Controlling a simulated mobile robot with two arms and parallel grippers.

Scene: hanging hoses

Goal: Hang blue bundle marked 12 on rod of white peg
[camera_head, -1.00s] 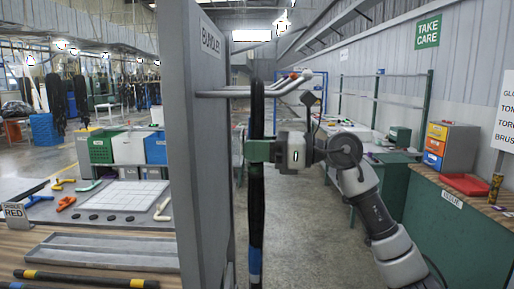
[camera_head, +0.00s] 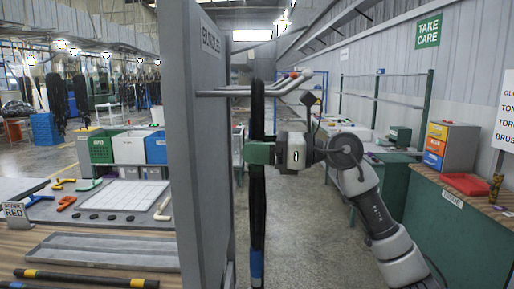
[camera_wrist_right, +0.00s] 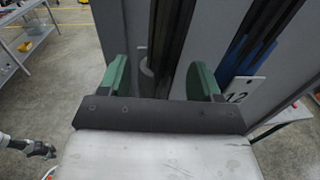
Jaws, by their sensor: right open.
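A black hose bundle (camera_head: 257,215) with a blue band low on it hangs from a grey metal rod (camera_head: 225,93) on the panel marked "BUNDLES". My right gripper (camera_head: 260,152) is at the bundle's upper half. In the right wrist view its green fingers (camera_wrist_right: 158,78) are spread apart, with black hose (camera_wrist_right: 168,45) between them. A white tag marked 12 (camera_wrist_right: 241,89) shows beyond the right finger, by another black strand with a blue part (camera_wrist_right: 250,58). A white rod tip (camera_head: 306,73) and a red one show at the rods' ends.
The tall grey panel (camera_head: 193,150) stands close left of the bundle. A workbench (camera_head: 95,245) with a tray and tools lies left of it. A green bench (camera_head: 460,225) with a red tray stands at right. Open floor (camera_head: 310,245) lies between.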

